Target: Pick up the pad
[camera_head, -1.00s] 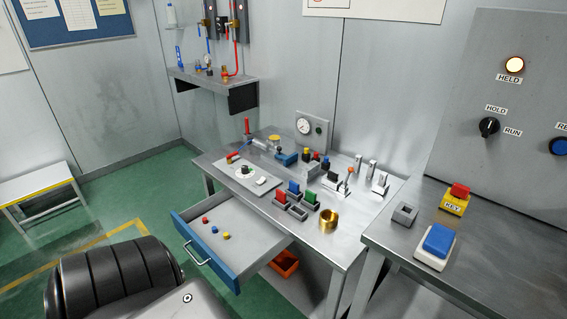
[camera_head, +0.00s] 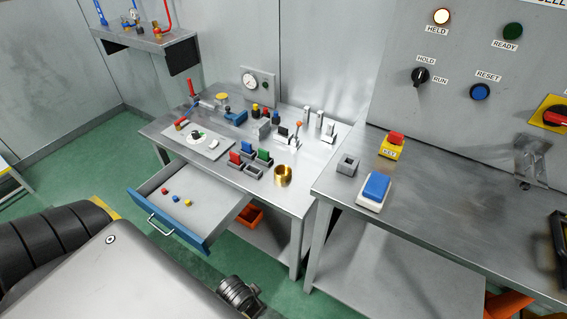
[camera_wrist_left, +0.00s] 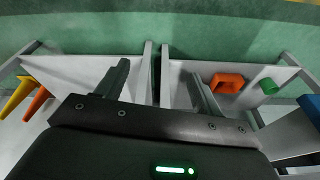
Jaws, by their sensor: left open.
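A blue-topped block on a white base (camera_head: 374,190), which looks like the pad, lies near the left front of the right-hand bench (camera_head: 440,220) in the head view. It lies apart from the yellow key block behind it. My left gripper (camera_wrist_left: 160,84) shows in the left wrist view with its two dark fingers wide apart and nothing between them. It points down toward lower shelves and the green floor, and the pad is not in that view. My right gripper is in neither view.
A grey square socket (camera_head: 347,165) and a yellow key block with a red top (camera_head: 391,147) stand near the pad. The left table (camera_head: 225,165) is crowded, its blue-fronted drawer (camera_head: 180,232) open. The right bench's middle is clear. An orange bin (camera_wrist_left: 228,83) sits low.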

